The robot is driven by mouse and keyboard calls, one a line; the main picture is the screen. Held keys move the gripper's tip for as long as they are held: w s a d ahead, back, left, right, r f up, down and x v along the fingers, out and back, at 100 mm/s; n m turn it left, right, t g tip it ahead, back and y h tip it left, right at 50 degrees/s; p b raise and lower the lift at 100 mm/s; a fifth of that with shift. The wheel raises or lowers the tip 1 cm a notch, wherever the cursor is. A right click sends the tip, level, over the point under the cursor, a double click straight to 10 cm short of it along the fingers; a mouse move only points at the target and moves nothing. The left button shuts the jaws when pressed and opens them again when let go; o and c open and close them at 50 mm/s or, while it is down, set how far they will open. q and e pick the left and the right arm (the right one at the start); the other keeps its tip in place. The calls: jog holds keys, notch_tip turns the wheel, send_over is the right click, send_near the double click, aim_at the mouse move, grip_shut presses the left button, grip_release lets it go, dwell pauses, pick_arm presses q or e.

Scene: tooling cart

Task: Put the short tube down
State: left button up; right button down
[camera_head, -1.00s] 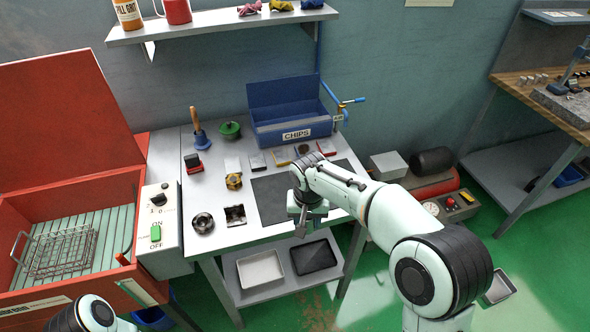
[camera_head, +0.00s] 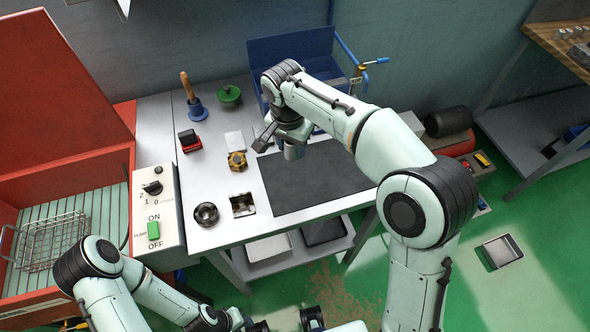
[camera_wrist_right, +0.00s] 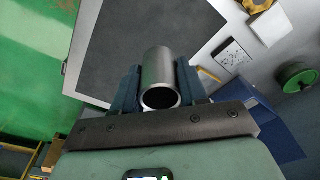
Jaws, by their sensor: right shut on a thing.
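The short tube (camera_wrist_right: 160,72) is a grey metal cylinder with an open end, held between the two blue fingers of my right gripper (camera_wrist_right: 160,88) in the right wrist view. In the head view the right gripper (camera_head: 284,137) is over the back left part of a dark mat (camera_head: 325,183), and the tube (camera_head: 294,152) shows below it, roughly upright. I cannot tell whether the tube touches the mat. My left arm is at the bottom left of the head view; its gripper end is low at the bottom edge and its jaws are not clear.
A blue bin (camera_head: 289,47) stands behind the right gripper. A brass nut (camera_head: 237,161), a dark ring (camera_head: 206,213), a square metal block (camera_head: 242,205) and a green-lidded pot (camera_head: 229,95) are to the left. The front and right of the mat are clear.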

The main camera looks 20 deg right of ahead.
aim_at(293, 176)
notch_tip(293, 176, down, 11)
jog(key=shift+w+b, duration=0.15)
jog(key=shift+b, duration=0.35)
jog(key=shift+f, duration=0.2)
jog(key=c, duration=0.6)
grip_release()
jog(key=shift+r, duration=0.35)
jog(key=r, duration=0.4)
jog(key=r+p, duration=0.1)
jog(key=r, duration=0.2)
jog(key=s+a+r, duration=0.1)
jog(key=r, duration=0.3)
jog(key=shift+r, duration=0.3)
